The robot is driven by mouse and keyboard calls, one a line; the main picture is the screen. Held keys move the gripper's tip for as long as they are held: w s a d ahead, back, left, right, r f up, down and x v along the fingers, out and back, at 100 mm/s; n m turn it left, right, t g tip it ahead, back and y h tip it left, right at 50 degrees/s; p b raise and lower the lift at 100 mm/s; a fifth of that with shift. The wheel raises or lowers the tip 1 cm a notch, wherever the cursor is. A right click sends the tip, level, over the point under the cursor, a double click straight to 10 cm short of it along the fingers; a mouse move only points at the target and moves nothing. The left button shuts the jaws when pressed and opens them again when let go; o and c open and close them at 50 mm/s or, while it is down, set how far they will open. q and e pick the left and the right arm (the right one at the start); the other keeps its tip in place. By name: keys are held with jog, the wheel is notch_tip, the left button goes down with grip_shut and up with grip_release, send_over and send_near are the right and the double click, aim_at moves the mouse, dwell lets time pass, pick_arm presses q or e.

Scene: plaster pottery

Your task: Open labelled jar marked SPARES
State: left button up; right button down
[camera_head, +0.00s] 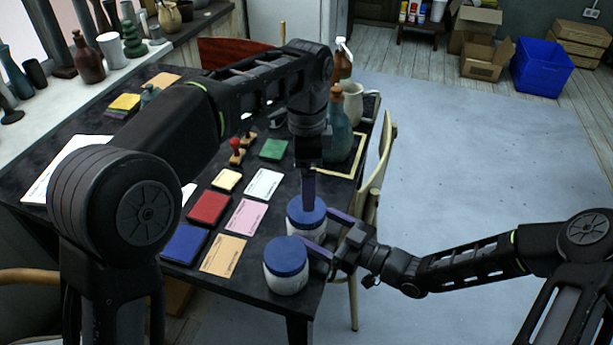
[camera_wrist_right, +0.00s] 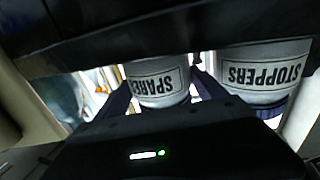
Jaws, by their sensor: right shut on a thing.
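The jar marked SPARES (camera_wrist_right: 158,84) is pale with a dark label frame; its text appears upside down in the right wrist view. In the head view it is the farther blue-lidded jar (camera_head: 303,218), upright near the table corner. My right gripper (camera_head: 325,232) is shut on this jar's body, one finger on each side. My left gripper (camera_head: 308,188) points down at the jar's blue lid from above. Its fingers overlap in the head view, so their spacing and contact with the lid cannot be told.
The jar marked STOPPERS (camera_wrist_right: 265,75) stands close beside, nearer in the head view (camera_head: 286,268). Coloured cards and pads, including a red pad (camera_head: 209,207), lie left of the jars. A teal bottle (camera_head: 338,135) and cream jug (camera_head: 353,102) stand behind. A chair (camera_head: 382,165) is at right.

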aim_at(307, 223)
pick_arm(q)
jog(key=m, duration=0.4)
jog(key=shift+f, duration=4.05)
jog(key=shift+c, duration=0.3)
